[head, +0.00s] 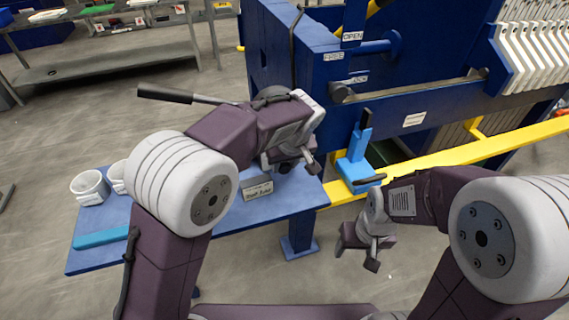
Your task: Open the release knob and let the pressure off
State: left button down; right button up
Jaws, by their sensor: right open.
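My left gripper (289,163) points down over the right part of the blue side table (225,215). I cannot see clearly whether its fingers are apart or hold something. A lever with a black grip (165,94) sticks out to the left behind my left wrist; its other end is hidden. I cannot make out the release knob, which may be behind the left wrist and gripper. My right gripper (357,256) is open and empty, pointing down over the floor, right of the table.
The blue press (290,55) stands behind, with OPEN and FREE labels and a blue bar. A light blue bracket (357,168) sits by the yellow rail (470,152). White cups (89,187) and a labelled block (257,190) are on the table. White plates (530,50) hang at upper right.

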pick_arm(q)
jog(key=shift+w+d+r+m+g+y+p, duration=0.2)
jog(key=shift+y+p, duration=0.65)
jog(key=shift+p, duration=1.25)
jog(key=shift+s+d+f+m+g+y+p, duration=0.2)
jog(key=shift+y+p, duration=0.6)
jog(key=shift+p, duration=1.3)
jog(key=shift+w+d+r+m+g+y+p, duration=0.1)
jog(key=shift+w+r+m+g+y+p, duration=0.15)
jog(key=shift+y+p, duration=1.25)
jog(key=shift+f+p, duration=0.35)
jog(key=shift+p, duration=1.1)
jog(key=shift+g, duration=0.25)
jog(key=c, duration=1)
grip_release()
jog(key=shift+s, duration=0.1)
